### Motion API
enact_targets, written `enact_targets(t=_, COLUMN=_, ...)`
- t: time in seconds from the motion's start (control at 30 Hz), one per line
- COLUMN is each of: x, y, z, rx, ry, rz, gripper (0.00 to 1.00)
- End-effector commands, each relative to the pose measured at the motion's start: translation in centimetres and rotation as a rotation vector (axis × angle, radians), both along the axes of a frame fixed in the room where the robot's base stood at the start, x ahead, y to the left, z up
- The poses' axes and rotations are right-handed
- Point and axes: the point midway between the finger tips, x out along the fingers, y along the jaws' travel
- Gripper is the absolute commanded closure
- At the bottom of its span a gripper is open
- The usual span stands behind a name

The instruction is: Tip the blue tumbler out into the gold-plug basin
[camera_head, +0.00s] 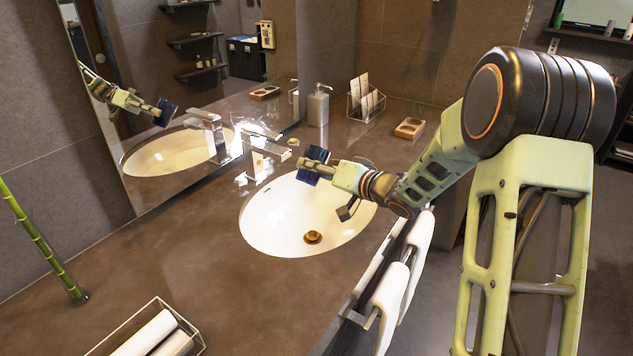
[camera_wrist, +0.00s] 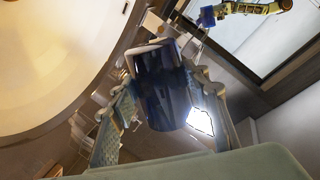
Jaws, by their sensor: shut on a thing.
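My gripper (camera_head: 324,167) reaches in from the right over the far part of the basin. It is shut on the blue tumbler (camera_head: 314,158), which it holds up near the faucet. In the wrist view the dark blue tumbler (camera_wrist: 162,88) sits between both fingers. It looks tilted in the head view; I cannot see whether anything is inside it. The white oval basin (camera_head: 283,225) is set in the brown counter below, with a gold plug (camera_head: 312,237) at its bottom. The basin (camera_wrist: 45,60) also fills the upper left of the wrist view.
A chrome faucet (camera_head: 262,150) stands behind the basin near the mirror (camera_head: 205,75). A soap dispenser (camera_head: 318,105), a wire holder (camera_head: 366,103) and a soap dish (camera_head: 409,128) stand at the back. White towels (camera_head: 388,300) hang at the front edge.

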Motion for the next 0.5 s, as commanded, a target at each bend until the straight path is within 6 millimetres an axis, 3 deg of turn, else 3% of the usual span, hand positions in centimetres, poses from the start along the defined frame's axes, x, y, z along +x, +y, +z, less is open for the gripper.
enact_targets(t=0.03, x=-0.06, y=0.06, z=-0.67, rx=-0.009, ry=-0.018, rz=-0.001, gripper=0.97)
enact_targets(t=0.5, x=-0.04, y=0.06, z=-0.86, rx=-0.120, ry=-0.188, rz=0.000, gripper=0.97)
